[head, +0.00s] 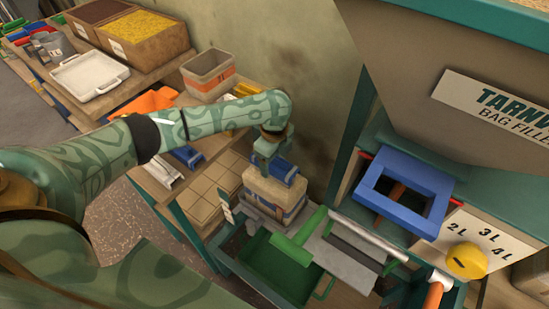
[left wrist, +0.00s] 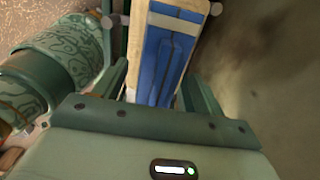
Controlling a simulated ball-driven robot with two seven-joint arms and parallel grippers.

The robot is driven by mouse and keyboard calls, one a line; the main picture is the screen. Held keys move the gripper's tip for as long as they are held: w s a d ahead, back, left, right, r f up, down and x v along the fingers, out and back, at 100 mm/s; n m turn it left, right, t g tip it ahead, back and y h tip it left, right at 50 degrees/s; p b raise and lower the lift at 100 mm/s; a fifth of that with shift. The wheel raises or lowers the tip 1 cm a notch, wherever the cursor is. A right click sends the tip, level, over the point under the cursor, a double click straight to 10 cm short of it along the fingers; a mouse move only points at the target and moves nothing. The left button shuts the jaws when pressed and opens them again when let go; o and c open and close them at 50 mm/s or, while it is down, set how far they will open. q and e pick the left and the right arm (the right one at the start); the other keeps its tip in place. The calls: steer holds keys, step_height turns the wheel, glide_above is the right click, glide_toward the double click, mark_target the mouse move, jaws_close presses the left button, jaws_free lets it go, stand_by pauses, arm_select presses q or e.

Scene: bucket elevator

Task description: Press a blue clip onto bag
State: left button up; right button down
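A tan bag (head: 272,190) stands upright at the near end of the bench, with a blue clip (head: 285,170) at its top. My left gripper (head: 267,148) reaches down at the top of the bag, right by the clip. In the left wrist view a long blue piece, seemingly the clip (left wrist: 165,62), lies between the two fingers of my left gripper (left wrist: 158,90). The fingers stand apart on either side of it; whether they touch it is unclear. My right gripper is in neither view.
A green T-shaped handle (head: 298,240) and a green bin (head: 270,264) are in front of the bag. A blue frame (head: 372,198) sits under the filler at right. Behind stand a crate (head: 208,74), a white tray (head: 90,76) and wooden bins (head: 143,40). A wall is close behind.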

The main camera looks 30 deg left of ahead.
arm_select(q)
steer(key=shift+r, duration=0.15)
step_height(320, 180, up, 16)
steer(key=p, duration=0.7)
